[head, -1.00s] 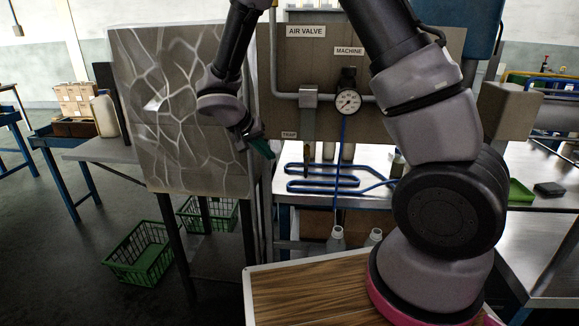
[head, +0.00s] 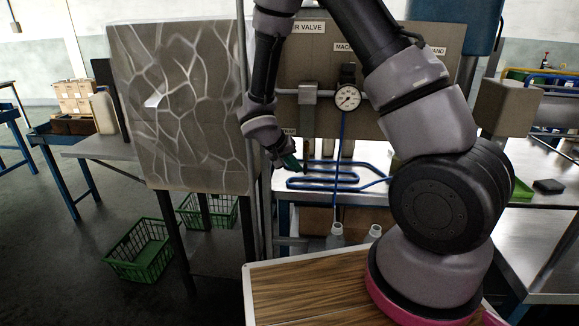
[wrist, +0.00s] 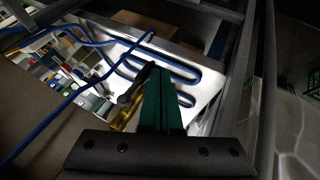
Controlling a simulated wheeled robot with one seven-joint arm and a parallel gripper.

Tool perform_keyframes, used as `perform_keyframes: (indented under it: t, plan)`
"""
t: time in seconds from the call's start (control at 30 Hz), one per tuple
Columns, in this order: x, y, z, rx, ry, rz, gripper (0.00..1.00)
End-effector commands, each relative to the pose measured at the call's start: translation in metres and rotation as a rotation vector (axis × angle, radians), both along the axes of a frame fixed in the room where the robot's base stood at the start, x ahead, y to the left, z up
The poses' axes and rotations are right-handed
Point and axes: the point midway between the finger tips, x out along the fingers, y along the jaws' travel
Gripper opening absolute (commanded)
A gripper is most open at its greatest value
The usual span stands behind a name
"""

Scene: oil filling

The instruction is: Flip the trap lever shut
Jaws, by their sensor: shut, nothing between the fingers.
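My gripper (head: 298,166) is shut and empty, its green fingers side by side in the wrist view (wrist: 161,72). In the head view it points down and right, in front of the lower left part of the panel. The TRAP label (head: 289,132) is mostly covered by my wrist. A grey block with a pipe (head: 307,97) is above and right of the gripper. In the wrist view a yellow piece with a grey metal part (wrist: 128,98), perhaps the trap lever, lies just left of the fingers. I cannot tell whether they touch. The lever is not clear in the head view.
A pressure gauge (head: 347,97) is on the brown panel (head: 400,110), with a blue hose (head: 325,183) looping over the metal bench below. A marbled grey panel (head: 178,105) stands close left of my arm. Bottles (head: 336,236) stand below the bench.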

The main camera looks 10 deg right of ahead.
Motion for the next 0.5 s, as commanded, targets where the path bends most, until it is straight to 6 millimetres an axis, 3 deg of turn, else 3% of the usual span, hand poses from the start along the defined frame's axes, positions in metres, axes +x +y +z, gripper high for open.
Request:
perform_keyframes:
  t: [0.5]
  plan:
    - [-0.0005, -0.0006, -0.0017, -0.039, 0.013, 0.001, 0.0]
